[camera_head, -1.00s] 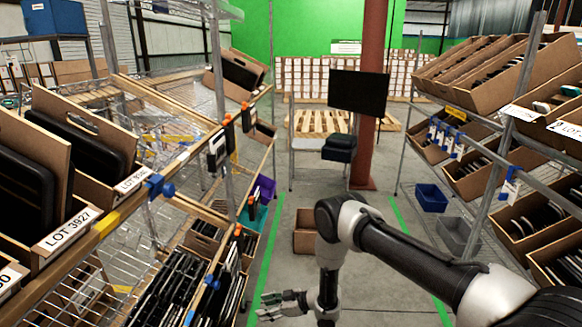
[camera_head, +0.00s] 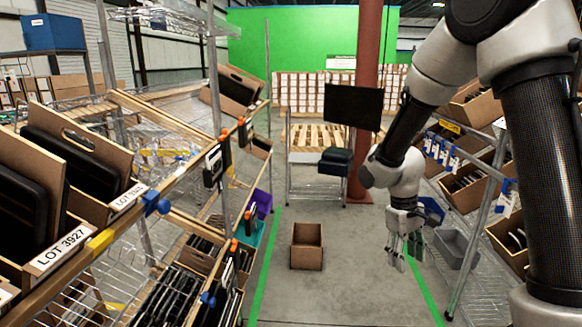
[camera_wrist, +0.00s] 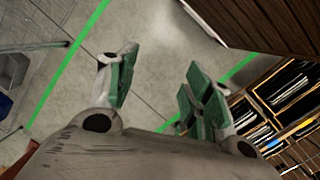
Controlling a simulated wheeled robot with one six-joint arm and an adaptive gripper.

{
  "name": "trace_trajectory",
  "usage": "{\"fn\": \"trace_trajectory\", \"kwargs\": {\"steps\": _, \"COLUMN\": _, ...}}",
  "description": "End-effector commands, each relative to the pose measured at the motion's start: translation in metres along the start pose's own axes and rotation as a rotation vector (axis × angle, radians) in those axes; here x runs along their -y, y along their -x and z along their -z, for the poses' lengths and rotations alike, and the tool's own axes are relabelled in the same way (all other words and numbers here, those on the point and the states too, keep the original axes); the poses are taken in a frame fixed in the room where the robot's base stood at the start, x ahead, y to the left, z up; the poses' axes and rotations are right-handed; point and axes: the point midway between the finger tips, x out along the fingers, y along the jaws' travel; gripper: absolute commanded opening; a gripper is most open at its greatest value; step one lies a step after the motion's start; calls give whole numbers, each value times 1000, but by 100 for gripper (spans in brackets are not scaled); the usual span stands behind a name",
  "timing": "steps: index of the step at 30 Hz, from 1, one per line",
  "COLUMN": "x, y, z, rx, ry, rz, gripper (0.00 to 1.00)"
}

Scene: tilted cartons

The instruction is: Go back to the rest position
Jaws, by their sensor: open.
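My gripper (camera_head: 405,240) hangs down over the aisle at the right of the head view, close to the right-hand shelving. Its fingers point at the floor. In the wrist view my gripper (camera_wrist: 155,95) shows its green-padded fingers spread wide apart, with only floor between them. It is open and holds nothing. My arm rises at the right of the head view and bends down to the gripper.
Left shelving carries tilted cartons (camera_head: 92,165) of dark items. Right shelving holds more cartons (camera_head: 467,185) and a grey bin (camera_head: 455,247). An open cardboard box (camera_head: 307,247) stands on the aisle floor. The floor around it is clear.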

Motion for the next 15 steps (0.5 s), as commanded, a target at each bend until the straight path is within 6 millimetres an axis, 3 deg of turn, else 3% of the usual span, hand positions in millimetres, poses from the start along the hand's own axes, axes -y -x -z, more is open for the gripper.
{"fn": "trace_trajectory", "kwargs": {"steps": 1, "x": -3, "y": 22, "z": -24, "rx": -5, "ry": -41, "rz": 12, "gripper": 51}}
{"fn": "trace_trajectory", "kwargs": {"steps": 3, "x": -4, "y": 46, "z": -59, "rx": -3, "ry": -94, "rz": 32, "gripper": 51}}
{"fn": "trace_trajectory", "kwargs": {"steps": 9, "x": 2, "y": 98, "z": -145, "rx": -67, "ry": -224, "rz": 91, "gripper": 51}}
{"fn": "trace_trajectory", "kwargs": {"steps": 15, "x": 5, "y": 133, "z": -199, "rx": -262, "ry": -328, "rz": 107, "gripper": 51}}
